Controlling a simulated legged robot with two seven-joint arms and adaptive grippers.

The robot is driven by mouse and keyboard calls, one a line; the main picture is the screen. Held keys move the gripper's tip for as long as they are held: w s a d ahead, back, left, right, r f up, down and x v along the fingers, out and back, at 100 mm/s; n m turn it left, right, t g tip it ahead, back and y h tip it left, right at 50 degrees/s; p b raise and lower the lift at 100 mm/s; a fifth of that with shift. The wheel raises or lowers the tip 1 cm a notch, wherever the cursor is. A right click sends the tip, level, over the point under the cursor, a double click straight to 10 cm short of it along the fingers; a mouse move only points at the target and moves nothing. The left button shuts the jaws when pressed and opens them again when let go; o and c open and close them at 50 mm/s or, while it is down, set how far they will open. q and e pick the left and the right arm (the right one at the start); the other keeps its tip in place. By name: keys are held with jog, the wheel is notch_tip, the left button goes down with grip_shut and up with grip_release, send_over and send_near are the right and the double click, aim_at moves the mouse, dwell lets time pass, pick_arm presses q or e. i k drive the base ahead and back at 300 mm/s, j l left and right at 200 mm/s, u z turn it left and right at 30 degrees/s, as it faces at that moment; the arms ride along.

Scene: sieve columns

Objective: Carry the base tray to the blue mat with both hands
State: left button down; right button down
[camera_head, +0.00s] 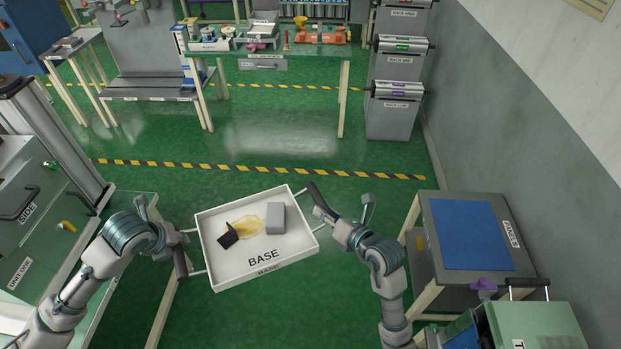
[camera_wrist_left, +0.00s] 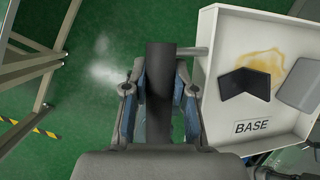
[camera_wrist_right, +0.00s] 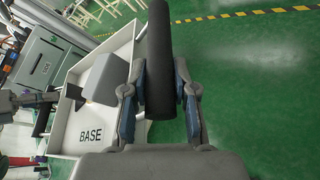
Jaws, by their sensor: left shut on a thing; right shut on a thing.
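The white base tray (camera_head: 226,275), labelled BASE, is held in the air over the green floor, between my two arms. A grey block (camera_head: 275,218), a black angled piece (camera_head: 228,236) and a patch of tan grains (camera_head: 250,229) lie in it. My left gripper (camera_head: 170,247) is shut on the tray's left black handle (camera_wrist_left: 161,80). My right gripper (camera_head: 335,215) is shut on the right black handle (camera_wrist_right: 158,60). The blue mat (camera_head: 468,235) lies on a grey-topped table at the right, apart from the tray.
The mat's table (camera_head: 432,203) has a green machine (camera_head: 535,325) with a black handle and a purple knob (camera_head: 484,285) at its near side. A bench with a grey cabinet (camera_head: 30,200) stands at the left. Open floor (camera_head: 290,185) lies beyond the tray.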

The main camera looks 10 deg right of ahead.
aim_at(471, 232)
jog(key=i, duration=1.6)
jog(key=i+j+z, duration=0.1)
jog(key=i, duration=1.5)
jog(key=i+z, duration=0.1)
jog(key=z, duration=3.75)
